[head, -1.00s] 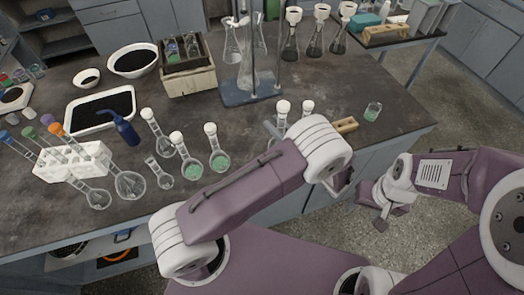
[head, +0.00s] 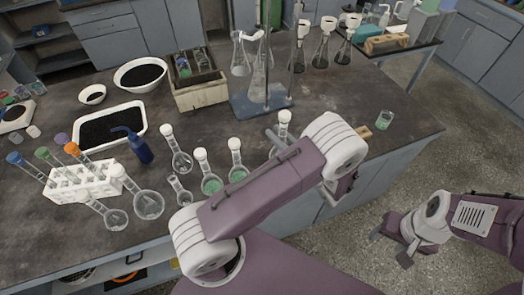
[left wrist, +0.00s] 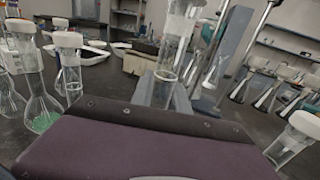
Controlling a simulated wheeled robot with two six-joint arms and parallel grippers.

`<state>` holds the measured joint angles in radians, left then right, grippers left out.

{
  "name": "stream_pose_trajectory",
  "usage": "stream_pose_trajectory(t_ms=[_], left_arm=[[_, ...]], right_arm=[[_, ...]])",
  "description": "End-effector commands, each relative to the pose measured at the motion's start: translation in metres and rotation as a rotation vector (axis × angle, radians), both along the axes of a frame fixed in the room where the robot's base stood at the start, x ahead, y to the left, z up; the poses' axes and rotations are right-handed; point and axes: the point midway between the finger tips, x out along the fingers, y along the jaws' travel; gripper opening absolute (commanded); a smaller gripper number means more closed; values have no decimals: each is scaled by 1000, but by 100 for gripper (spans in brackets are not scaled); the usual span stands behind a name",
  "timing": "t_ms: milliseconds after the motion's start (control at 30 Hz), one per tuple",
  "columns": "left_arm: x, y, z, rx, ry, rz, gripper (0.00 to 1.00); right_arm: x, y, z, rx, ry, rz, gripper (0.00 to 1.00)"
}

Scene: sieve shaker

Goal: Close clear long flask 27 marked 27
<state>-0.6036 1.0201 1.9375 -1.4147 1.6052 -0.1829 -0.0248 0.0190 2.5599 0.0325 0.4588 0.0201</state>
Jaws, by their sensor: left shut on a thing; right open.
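A clear long-necked flask with a white cap (head: 284,122) stands on the dark bench, mostly hidden behind my left arm in the head view. My left gripper (head: 275,141) is beside it there, largely hidden by the arm. In the left wrist view a clear glass neck (left wrist: 174,50) stands upright between the grey fingers, and the left gripper (left wrist: 165,92) is shut on it. Its top is cut off by the frame. I cannot read the number 27 on any flask. My right gripper (head: 402,243) is open and empty, out over the floor.
White-capped flasks with green contents (head: 210,184) stand close on the left. A white tube rack (head: 85,180), a blue bottle (head: 136,148) and a tray of black grains (head: 108,128) are further left. A blue stand (head: 262,102) is behind. A small beaker (head: 384,120) stands near the right edge.

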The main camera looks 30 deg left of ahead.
Motion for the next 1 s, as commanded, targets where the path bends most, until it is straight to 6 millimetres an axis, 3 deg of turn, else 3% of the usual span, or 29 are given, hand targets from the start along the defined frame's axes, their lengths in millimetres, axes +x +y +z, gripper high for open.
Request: stream_pose_trajectory(t_ms=[133,300,633,833,1000], left_arm=[[-15,28,-17,3,5,3,0],[-23,44,-29,0,1,2,0],[-24,45,-33,0,-1,0,0],[-24,45,-63,0,0,0,0],[-24,44,-70,-1,-2,0,0]], right_arm=[[0,0,5,0,0,0,55],[0,0,6,0,0,0,55],[0,0,5,0,0,0,55],[0,0,4,0,0,0,55],[0,0,5,0,0,0,55]])
